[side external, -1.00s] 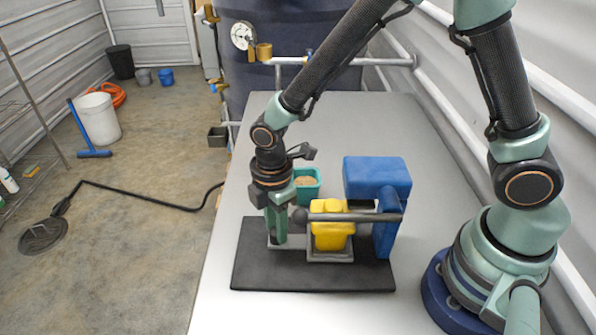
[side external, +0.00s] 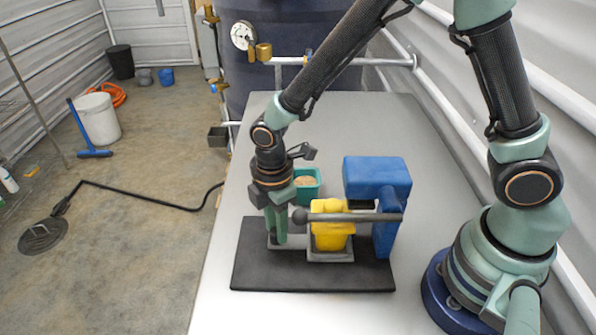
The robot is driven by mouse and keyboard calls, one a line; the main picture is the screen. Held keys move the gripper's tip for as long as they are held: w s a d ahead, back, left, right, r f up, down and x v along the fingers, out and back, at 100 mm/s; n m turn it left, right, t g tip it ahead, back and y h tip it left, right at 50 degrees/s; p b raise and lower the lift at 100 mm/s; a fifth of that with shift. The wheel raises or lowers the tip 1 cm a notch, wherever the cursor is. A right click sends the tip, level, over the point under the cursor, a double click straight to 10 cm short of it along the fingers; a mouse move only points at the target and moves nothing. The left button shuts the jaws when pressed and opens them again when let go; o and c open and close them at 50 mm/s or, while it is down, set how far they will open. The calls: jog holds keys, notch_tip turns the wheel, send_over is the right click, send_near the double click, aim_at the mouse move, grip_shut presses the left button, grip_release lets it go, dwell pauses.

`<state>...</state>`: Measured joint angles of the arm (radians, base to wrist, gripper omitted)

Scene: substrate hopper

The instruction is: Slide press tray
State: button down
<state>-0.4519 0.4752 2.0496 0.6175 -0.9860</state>
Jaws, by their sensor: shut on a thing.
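The blue press (side external: 378,180) stands on a black mat (side external: 320,280), with a grey lever bar (side external: 350,217) reaching left across its front. A grey tray (side external: 330,256) sits at the foot of the press, and a yellow block (side external: 331,232) stands in it under the bar. My gripper (side external: 276,243) points down at the left of the tray. Its green fingers are shut on a grey part at the tray's left end, which looks like the tray's handle. The fingers partly hide this part.
A teal container (side external: 306,185) with brown material stands behind the press on the grey table (side external: 420,120). The lever bar's round end is close to my gripper's right side. The table is clear at the back.

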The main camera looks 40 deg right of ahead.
aim_at(302, 240)
jog(key=shift+s+d, duration=1.7)
jog(key=shift+s, duration=0.1)
jog(key=c, duration=0.6)
grip_release()
jog(key=shift+r, duration=0.2)
notch_tip(302, 240, up, 12)
jog(key=shift+f, duration=0.15)
